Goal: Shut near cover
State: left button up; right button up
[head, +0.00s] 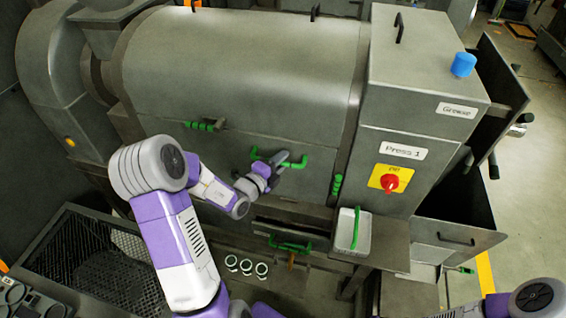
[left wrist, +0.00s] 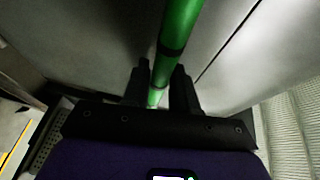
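The near cover (head: 225,150) is the grey front panel of the press, below a long seam. It looks close to flush with the housing, but I cannot tell if it is fully shut. A green bar handle (head: 292,163) sits on it. My left gripper (head: 277,167) is at this handle. In the left wrist view the green handle (left wrist: 178,35) runs between the two dark fingers (left wrist: 161,88), which sit close on both sides of it. My right gripper is out of view; only part of my right arm shows at the bottom right.
A green latch (head: 205,125) is left of the handle and another (head: 337,185) is right. A white tray (head: 352,236) with a green handle stands on the ledge. A red switch (head: 389,181) is on the control box. A mesh-topped bin (head: 85,262) is lower left.

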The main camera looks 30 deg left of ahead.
pick_arm(q)
jog(key=shift+o, duration=1)
jog(key=shift+w, duration=0.15)
jog(key=s, duration=0.7)
jog(key=shift+s+a+r+b, duration=0.25)
jog(key=shift+a+r+b, duration=0.05)
jog(key=shift+r+b, duration=0.1)
